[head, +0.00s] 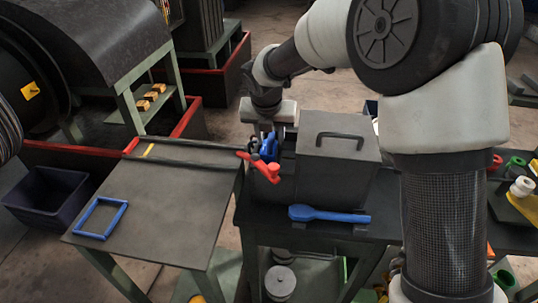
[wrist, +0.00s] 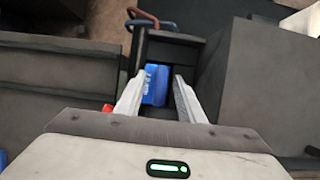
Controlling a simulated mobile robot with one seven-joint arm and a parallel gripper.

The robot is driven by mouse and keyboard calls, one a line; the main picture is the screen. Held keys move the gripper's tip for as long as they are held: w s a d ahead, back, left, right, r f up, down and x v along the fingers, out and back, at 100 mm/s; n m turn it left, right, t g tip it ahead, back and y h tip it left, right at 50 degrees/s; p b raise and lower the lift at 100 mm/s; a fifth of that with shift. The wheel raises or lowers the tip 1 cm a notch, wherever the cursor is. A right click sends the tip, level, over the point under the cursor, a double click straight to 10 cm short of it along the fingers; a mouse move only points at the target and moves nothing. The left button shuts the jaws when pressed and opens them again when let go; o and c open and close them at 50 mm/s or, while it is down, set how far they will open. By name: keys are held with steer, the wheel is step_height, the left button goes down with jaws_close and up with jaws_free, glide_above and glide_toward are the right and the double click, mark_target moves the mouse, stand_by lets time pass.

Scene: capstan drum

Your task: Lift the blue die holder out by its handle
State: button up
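The blue die holder (head: 269,144) shows in the head view at the left end of a dark grey box (head: 335,180), partly hidden by my gripper and a red lever. In the wrist view a blue block (wrist: 156,84), which looks like the holder, lies in a dark recess between and beyond my fingertips. My gripper (wrist: 160,88) is open, pointing down over it, with a dark gap by the right finger. In the head view my gripper (head: 270,126) is over the box's left end. I cannot make out the holder's handle clearly.
A red lever (head: 262,166) sticks out at the box's left front. The box's lid (head: 340,137) has a dark handle. A blue long-handled tool (head: 328,215) lies in front. A grey table (head: 155,205) at left carries a blue square frame (head: 101,218) and is otherwise mostly clear.

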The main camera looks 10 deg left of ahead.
steer(key=shift+c, duration=0.3)
jaws_close()
steer(key=shift+w+r, duration=0.1)
steer(key=shift+r, duration=0.05)
steer(key=shift+r, duration=0.1)
